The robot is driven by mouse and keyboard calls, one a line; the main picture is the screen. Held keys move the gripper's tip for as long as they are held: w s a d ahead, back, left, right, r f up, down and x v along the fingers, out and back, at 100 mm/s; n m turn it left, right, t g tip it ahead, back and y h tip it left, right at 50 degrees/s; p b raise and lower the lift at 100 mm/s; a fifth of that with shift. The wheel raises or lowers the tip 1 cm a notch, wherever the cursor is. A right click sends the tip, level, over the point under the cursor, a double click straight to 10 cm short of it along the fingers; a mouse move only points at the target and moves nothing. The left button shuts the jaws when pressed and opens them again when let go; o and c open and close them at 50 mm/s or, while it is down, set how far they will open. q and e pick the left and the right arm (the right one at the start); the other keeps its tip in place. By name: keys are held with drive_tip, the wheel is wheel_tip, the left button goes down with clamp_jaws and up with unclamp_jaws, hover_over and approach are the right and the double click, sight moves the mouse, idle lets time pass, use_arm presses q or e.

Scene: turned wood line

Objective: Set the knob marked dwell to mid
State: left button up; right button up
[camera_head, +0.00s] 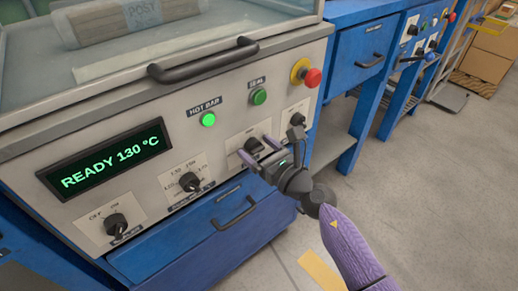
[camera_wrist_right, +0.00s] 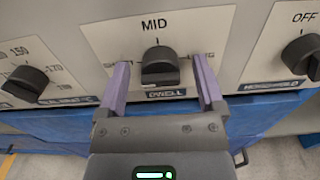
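The black dwell knob (camera_wrist_right: 160,68) sits on a pale plate lettered MID above it and DWELL below it. The side words are partly hidden by my fingers. My right gripper (camera_head: 257,148) is at this knob in the head view. In the right wrist view its purple fingers stand apart on either side of the knob, with gaps showing between them and it. My left gripper is not in view.
Other black knobs flank it: a temperature knob (camera_wrist_right: 26,82) at left and one marked OFF (camera_wrist_right: 302,55) at right. The panel also has a green READY 130 °C display (camera_head: 108,158), lit green button (camera_head: 208,120) and red stop button (camera_head: 312,78). A drawer handle (camera_head: 236,213) juts out below.

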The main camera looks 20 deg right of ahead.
drive_tip(key=c, duration=1)
clamp_jaws()
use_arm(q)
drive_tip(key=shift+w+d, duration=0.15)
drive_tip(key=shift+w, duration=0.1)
